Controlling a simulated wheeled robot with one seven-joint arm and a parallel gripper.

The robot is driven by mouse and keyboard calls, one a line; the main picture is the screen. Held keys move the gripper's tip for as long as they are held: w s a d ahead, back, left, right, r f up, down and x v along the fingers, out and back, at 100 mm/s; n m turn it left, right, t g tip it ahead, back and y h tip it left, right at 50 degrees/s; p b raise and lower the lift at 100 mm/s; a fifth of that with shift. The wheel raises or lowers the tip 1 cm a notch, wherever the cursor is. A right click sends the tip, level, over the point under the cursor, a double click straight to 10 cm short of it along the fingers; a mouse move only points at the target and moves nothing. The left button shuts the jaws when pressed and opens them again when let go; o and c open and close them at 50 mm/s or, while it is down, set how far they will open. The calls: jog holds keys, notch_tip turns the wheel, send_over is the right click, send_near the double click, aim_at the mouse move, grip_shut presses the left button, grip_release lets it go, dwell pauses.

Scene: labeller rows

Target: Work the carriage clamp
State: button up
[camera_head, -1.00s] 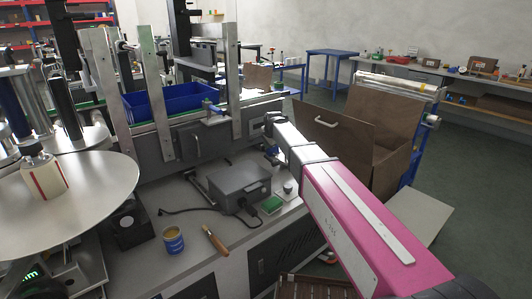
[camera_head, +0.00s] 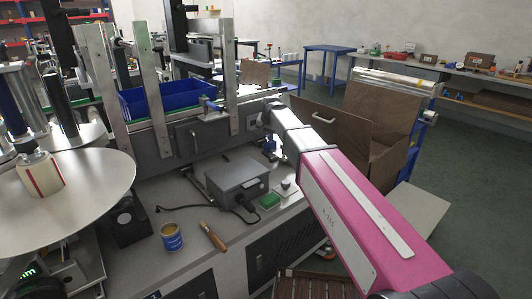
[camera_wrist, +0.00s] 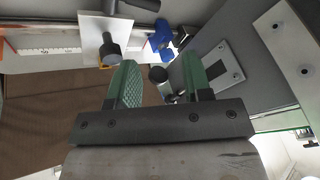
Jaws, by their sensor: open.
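My gripper (camera_wrist: 160,85) is open in the wrist view, with two green-padded fingers and nothing held. A small round grey-black knob (camera_wrist: 158,74) shows between the fingertips, apart from both pads as far as I can see. A black knob (camera_wrist: 110,53) on a white plate (camera_wrist: 92,31) sits beyond the left finger, beside a ruled scale (camera_wrist: 48,50). A blue part (camera_wrist: 159,38) lies along the same rail. I cannot tell which of these is the carriage clamp. In the head view my arm reaches to the machine's front face (camera_head: 200,135), and the fingertips are hidden there.
A grey box (camera_head: 237,180) with a cable, a tin (camera_head: 171,237) and a wooden-handled brush (camera_head: 212,236) lie on the bench below. A blue bin (camera_head: 165,99) stands behind upright metal posts. A brown carton (camera_head: 375,125) stands right of my arm.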

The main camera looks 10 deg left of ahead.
aim_at(266, 154)
jog(key=w+f+n, duration=0.1)
jog(key=f+n, duration=0.2)
jog(key=f, duration=0.1)
jog(key=w+f+n, duration=0.1)
jog(key=f+n, duration=0.3)
jog(key=f, duration=0.1)
jog(key=w+f+n, duration=0.2)
jog(key=f+n, duration=0.2)
jog(key=shift+a+f+g, duration=0.15)
jog(key=shift+a+g, duration=0.15)
jog(key=shift+a, duration=0.05)
jog(key=shift+c, duration=0.3)
grip_shut()
